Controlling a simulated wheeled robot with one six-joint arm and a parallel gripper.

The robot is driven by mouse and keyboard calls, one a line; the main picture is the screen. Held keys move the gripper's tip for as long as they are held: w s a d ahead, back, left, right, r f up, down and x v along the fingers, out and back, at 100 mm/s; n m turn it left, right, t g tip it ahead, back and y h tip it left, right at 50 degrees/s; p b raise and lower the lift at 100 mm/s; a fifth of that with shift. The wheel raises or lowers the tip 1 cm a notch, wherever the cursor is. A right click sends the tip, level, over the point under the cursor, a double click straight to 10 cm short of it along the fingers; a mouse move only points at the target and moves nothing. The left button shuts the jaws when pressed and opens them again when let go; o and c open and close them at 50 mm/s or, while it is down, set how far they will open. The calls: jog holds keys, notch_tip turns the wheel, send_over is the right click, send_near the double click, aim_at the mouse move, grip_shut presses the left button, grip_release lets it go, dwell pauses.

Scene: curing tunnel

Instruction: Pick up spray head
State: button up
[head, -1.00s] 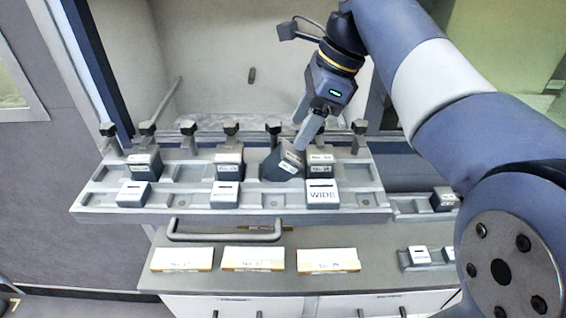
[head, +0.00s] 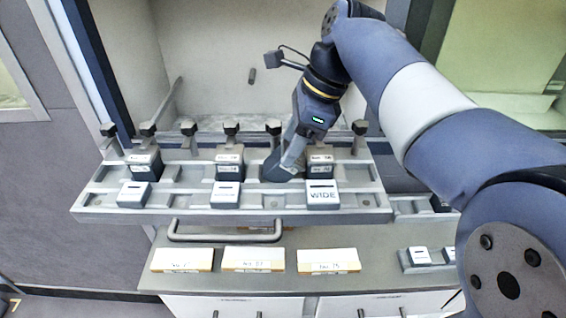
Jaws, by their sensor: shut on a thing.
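My gripper (head: 291,162) is shut on a dark grey spray head (head: 273,171) in the rack's back row, between two upright heads. The spray head was seen tilted a moment ago; now my fingers cover much of it, including its label. I cannot tell whether it still touches the rack. Upright dark heads with pale labels stand beside it, one to the left (head: 229,163) and one to the right (head: 319,166).
The grey rack (head: 240,214) has a front row of pale-topped blocks, one marked WIDE (head: 322,194). Black-knobbed posts line its back. A drawer handle (head: 225,238), three labelled cards (head: 253,259) and a small tray of blocks (head: 428,266) are in front and at right.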

grip_shut()
jog(key=shift+r, duration=0.1)
notch_tip(320, 180, up, 18)
jog(key=p, duration=0.4)
dwell(0.6)
